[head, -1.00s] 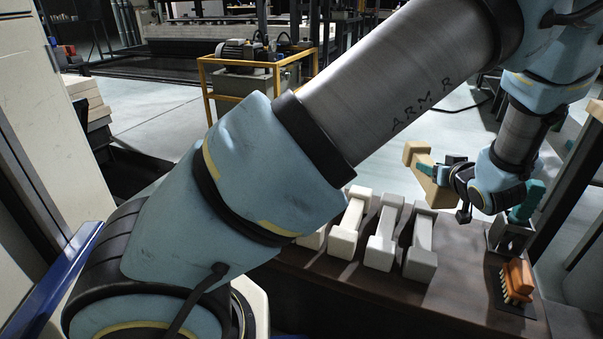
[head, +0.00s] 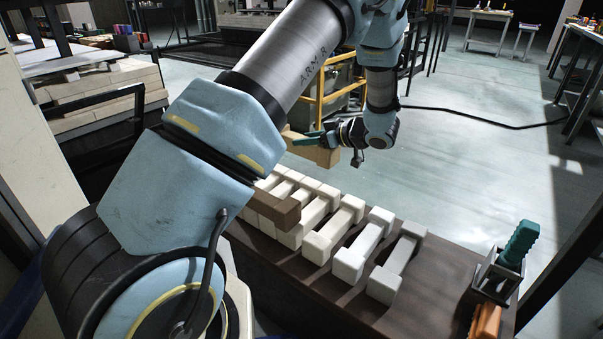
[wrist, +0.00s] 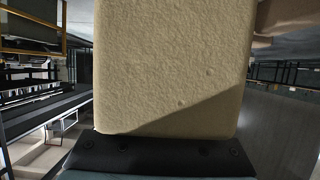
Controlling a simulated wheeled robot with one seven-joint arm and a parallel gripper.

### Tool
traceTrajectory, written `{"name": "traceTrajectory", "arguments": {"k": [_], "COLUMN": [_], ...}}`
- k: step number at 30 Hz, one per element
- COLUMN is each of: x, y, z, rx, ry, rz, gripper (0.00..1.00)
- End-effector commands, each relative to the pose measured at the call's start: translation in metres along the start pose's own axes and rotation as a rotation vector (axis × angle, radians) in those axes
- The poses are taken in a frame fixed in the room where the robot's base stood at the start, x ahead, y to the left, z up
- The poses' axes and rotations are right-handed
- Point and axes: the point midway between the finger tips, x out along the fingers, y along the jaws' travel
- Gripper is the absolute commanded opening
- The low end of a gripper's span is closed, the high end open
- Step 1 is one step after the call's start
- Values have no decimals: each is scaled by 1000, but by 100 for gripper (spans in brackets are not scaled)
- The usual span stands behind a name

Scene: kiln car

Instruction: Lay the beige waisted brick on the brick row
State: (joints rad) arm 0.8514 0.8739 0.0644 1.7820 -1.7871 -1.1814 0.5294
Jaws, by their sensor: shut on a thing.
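The beige waisted brick (head: 318,156) is held up in the air in the head view, partly hidden behind my arm. My gripper (head: 322,139) is shut on it. In the wrist view the beige brick (wrist: 172,68) fills the middle, close to the camera. The brick row is several pale waisted bricks (head: 352,266) lying side by side on a dark brown surface. My gripper and the held brick appear above and beyond the row's far side. My arm hides the row's left end in part. A darker brown brick (head: 272,208) shows near that end.
A small holder (head: 497,275) with a teal-handled tool (head: 521,243) stands at the right of the brown surface (head: 432,290). An orange brush-like thing (head: 486,325) is in front of it. A yellow-railed cart (head: 335,90) stands behind. Bare brown surface lies right of the row.

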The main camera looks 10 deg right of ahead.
Motion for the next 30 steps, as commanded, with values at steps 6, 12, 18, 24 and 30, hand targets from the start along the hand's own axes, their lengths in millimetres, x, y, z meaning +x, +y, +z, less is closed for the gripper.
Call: {"name": "traceTrajectory", "arguments": {"k": [6,12,18,24,30], "x": [15,20,30,32,33], "y": [0,0,0,1,0], "z": [36,48,72,78,80], "rx": [1,0,3,-1,0], "ry": [3,3,3,3,3], "rz": [1,2,2,3,2], "gripper": [0,0,0,0,0]}}
